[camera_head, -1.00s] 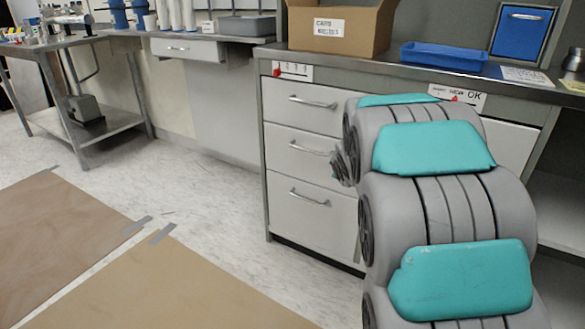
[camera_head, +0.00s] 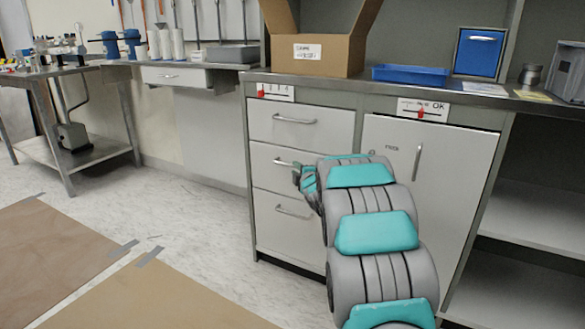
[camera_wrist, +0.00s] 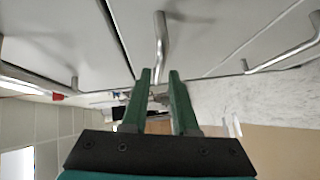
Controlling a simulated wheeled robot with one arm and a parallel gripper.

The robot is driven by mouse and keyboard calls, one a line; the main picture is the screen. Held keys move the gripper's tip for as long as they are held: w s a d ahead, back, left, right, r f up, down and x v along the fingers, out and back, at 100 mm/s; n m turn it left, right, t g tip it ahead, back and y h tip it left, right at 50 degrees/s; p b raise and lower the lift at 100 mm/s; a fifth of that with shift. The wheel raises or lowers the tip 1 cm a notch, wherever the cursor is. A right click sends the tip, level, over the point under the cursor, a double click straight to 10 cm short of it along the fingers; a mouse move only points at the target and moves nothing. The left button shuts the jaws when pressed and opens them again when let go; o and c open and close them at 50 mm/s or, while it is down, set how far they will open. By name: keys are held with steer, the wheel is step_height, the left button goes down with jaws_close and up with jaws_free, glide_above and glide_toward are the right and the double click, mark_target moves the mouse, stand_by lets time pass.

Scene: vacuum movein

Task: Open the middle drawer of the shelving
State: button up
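The shelving's middle drawer (camera_head: 265,178) has a grey front with a metal bar handle (camera_head: 283,162) and looks shut. My gripper (camera_head: 301,176) is at the right end of that handle, partly hidden by my arm. In the wrist view, the two green fingers of my gripper (camera_wrist: 160,75) are apart. The middle handle (camera_wrist: 160,35) runs down between their tips; I cannot tell whether they touch it. The top drawer (camera_head: 285,125) and bottom drawer (camera_head: 275,225) look shut, with handles on either side in the wrist view.
A cabinet door (camera_head: 400,165) with an upright handle is right of the drawers. On the counter are a cardboard box (camera_head: 330,55), a blue tray (camera_head: 410,75) and a blue bin (camera_head: 478,52). Brown floor mats (camera_head: 60,250) lie at left; the floor before the drawers is otherwise clear.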

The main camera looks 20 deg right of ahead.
steer(key=shift+w+d+f, duration=0.1)
steer(key=shift+w+f, duration=0.05)
steer(key=shift+w, duration=0.9)
steer(key=shift+w+d+f, duration=0.1)
steer(key=shift+w+f, duration=0.05)
steer(key=shift+w, duration=0.9)
steer(key=shift+c, duration=0.2)
jaws_close()
